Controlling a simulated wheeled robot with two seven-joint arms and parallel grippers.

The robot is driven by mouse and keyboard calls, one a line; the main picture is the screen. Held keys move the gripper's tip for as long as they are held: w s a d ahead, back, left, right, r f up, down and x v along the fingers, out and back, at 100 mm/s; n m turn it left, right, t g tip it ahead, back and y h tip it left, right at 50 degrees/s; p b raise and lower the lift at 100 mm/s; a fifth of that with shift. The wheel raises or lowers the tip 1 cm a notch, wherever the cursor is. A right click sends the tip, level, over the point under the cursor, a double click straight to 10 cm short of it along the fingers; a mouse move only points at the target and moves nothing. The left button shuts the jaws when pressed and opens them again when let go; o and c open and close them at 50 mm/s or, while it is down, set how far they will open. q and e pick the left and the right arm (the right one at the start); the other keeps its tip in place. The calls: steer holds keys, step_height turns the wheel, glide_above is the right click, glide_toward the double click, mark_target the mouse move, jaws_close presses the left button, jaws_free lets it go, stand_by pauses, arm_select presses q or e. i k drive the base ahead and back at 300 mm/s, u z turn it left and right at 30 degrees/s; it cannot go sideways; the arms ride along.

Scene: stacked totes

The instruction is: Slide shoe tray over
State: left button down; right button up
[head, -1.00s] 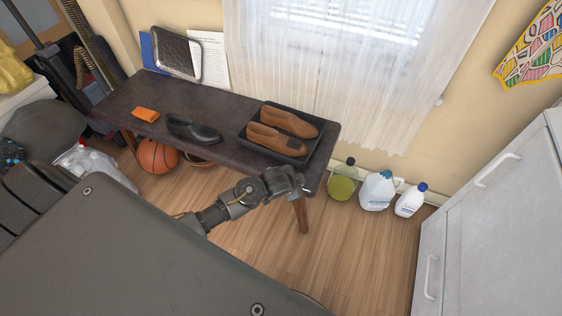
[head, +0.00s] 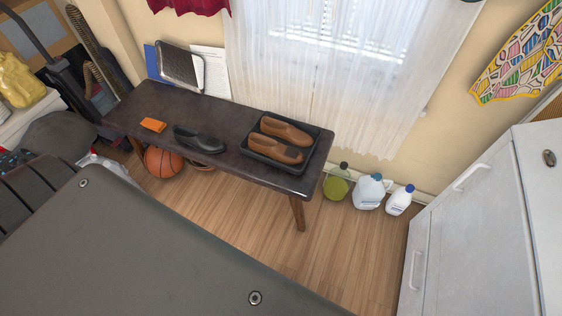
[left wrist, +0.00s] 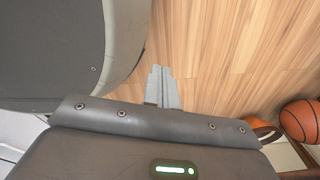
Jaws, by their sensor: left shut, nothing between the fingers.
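The shoe tray (head: 248,164) is a shallow black tray near the right end of the dark bench (head: 225,111). Two brown shoes (head: 285,131) lie in it. A single black shoe (head: 200,139) lies on the bench to the left of the tray, apart from it. My left gripper (left wrist: 163,84) shows in the left wrist view with its grey fingers together and empty, above the wooden floor beside my base. It is away from the tray and does not show in the head view. My right gripper is in neither view.
An orange item (head: 153,125) lies on the bench's left part. A dark metal tray (head: 181,65) leans at the wall. A basketball (head: 163,161) is under the bench. Several bottles, including a white jug (head: 369,192), stand right of it near a white cabinet (head: 470,230). Floor in front is clear.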

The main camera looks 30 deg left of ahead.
mark_target(315, 132)
steer(key=z, duration=3.3)
steer(key=k, duration=2.2)
steer(key=u, duration=1.05)
